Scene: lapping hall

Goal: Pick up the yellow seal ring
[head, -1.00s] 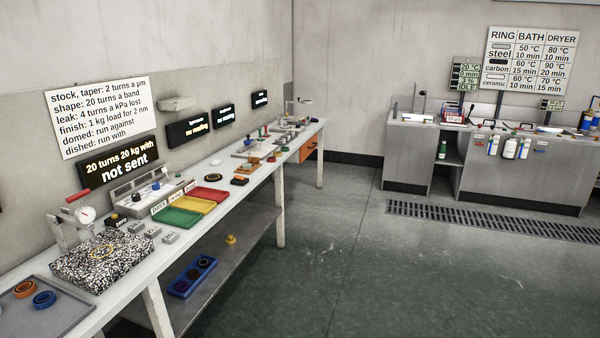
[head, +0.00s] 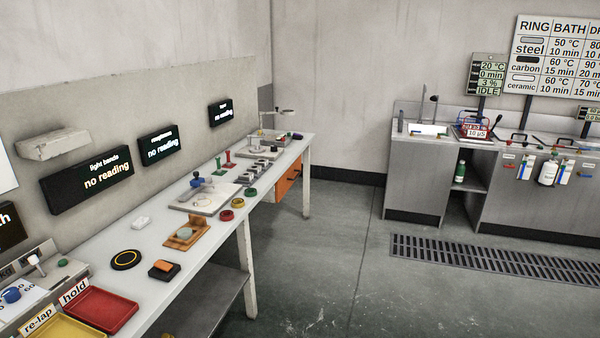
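A black disc with a thin yellow ring on it (head: 126,259) lies flat on the white bench (head: 160,232), left of a small black block with an orange top (head: 164,269). I cannot tell whether this is the yellow seal ring. Farther along the bench edge lie a red ring with a yellowish middle (head: 226,215) and a green ring (head: 251,192). Neither of my grippers is in view.
A red tray (head: 100,310) marked hold and a yellow tray (head: 50,328) marked re-lap sit at the near left. A wooden fixture (head: 186,235) stands mid-bench. Open floor (head: 310,270) lies right of the bench, with a drain grate (head: 480,259) before the steel counter.

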